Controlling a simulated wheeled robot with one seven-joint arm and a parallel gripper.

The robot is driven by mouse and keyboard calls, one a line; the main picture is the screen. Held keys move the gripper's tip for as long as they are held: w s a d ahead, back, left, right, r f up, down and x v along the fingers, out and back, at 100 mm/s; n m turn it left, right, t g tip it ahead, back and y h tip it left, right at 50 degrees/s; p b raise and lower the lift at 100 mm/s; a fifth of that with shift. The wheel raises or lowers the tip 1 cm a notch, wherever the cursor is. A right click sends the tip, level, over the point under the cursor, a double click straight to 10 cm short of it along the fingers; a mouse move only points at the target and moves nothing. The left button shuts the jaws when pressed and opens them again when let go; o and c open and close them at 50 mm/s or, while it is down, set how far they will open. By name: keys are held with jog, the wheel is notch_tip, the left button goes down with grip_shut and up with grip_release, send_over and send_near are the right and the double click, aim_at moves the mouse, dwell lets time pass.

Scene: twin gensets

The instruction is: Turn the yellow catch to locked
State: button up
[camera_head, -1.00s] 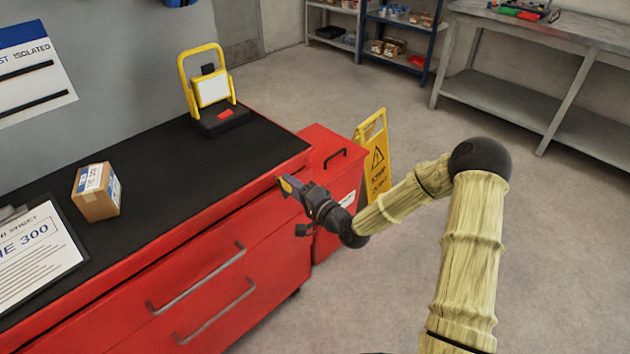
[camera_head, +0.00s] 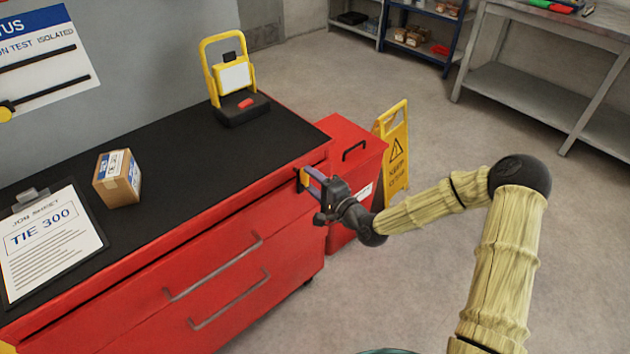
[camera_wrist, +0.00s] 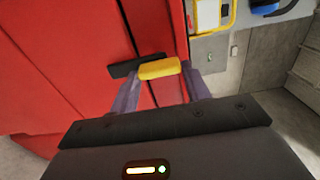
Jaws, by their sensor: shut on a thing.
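The yellow catch (camera_wrist: 160,68) shows in the wrist view as a short bar between my two purple fingers, in front of the red cabinet face. A dark bar (camera_wrist: 122,69) sits at its left end. In the head view the catch (camera_head: 306,178) is a small yellow patch at the upper right corner of the red cabinet front, partly hidden by my fingers. My gripper (camera_head: 311,180) is shut on the catch; it also shows in the wrist view (camera_wrist: 163,88). I cannot read any locked or unlocked marking.
The red cabinet (camera_head: 250,220) has a black top with a cardboard box (camera_head: 117,178), a clipboard (camera_head: 50,250) and a yellow-framed lamp (camera_head: 236,80). A red bin (camera_head: 352,140) and a yellow floor sign (camera_head: 396,150) stand close behind my gripper. Open floor lies to the right.

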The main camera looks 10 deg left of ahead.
jog(key=shift+f, duration=0.15)
jog(key=o, duration=1.4)
jog(key=shift+d, duration=0.1)
jog(key=v, duration=1.7)
jog(key=shift+s+d, duration=0.1)
jog(key=shift+s, duration=0.05)
